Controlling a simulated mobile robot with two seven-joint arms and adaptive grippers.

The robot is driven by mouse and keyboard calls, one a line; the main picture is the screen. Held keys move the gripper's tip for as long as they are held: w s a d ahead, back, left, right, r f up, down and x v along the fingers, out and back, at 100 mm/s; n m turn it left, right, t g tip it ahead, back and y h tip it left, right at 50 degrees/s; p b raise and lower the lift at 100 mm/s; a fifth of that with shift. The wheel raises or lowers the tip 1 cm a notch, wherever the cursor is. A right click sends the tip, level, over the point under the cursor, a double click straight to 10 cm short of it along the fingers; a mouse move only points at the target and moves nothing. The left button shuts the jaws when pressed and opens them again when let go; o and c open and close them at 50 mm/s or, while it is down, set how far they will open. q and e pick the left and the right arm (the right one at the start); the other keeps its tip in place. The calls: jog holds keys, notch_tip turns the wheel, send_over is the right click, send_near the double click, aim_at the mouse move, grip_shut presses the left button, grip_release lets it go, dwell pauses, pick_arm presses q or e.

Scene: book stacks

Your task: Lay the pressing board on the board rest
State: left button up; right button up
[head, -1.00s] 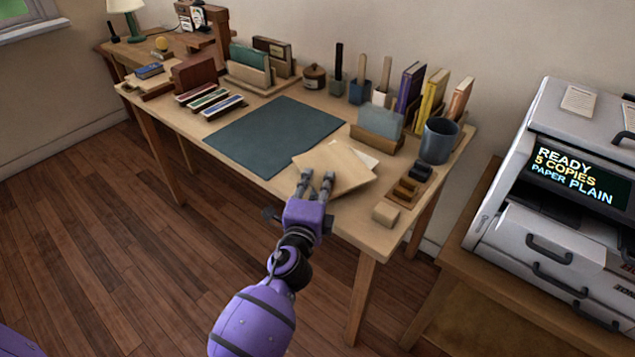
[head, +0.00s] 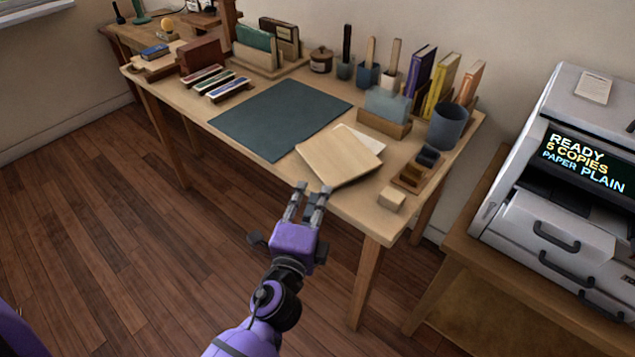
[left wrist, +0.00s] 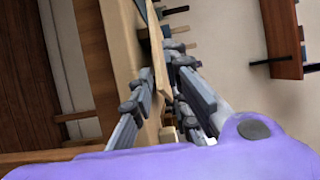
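The pressing board, a thin pale wooden slab (head: 338,155), lies flat near the front right of the desk, partly over a white sheet (head: 362,137). My left gripper (head: 309,189) is at the desk's front edge, just short of the board's near side. Its fingers are apart and empty. In the left wrist view the left gripper (left wrist: 165,92) has the board's edge (left wrist: 159,75) ahead between its fingertips; contact cannot be told. I cannot pick out the board rest with certainty. My right gripper is not in view.
A dark green mat (head: 280,120) covers the desk's middle. Several books and tool pots line the back. A printer (head: 560,170) stands at right.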

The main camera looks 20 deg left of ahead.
pick_arm(q)
jog(key=s+a+f+n+g, duration=0.3)
jog(key=s+f+n+g, duration=0.35)
jog(key=s+f, duration=1.05)
jog(key=s+d+f+n+g+h, duration=0.1)
jog(key=s+f+n, duration=0.3)
jog(key=s, duration=0.8)
jog(key=s+f+n+g+h, duration=0.1)
jog(key=s+f+n+g, duration=0.2)
jog(key=s, duration=0.9)
jog(key=n, duration=0.2)
jog(key=shift+s+d+f+n, duration=0.2)
jog(key=shift+d+f+n, duration=0.15)
jog(key=shift+g, duration=0.25)
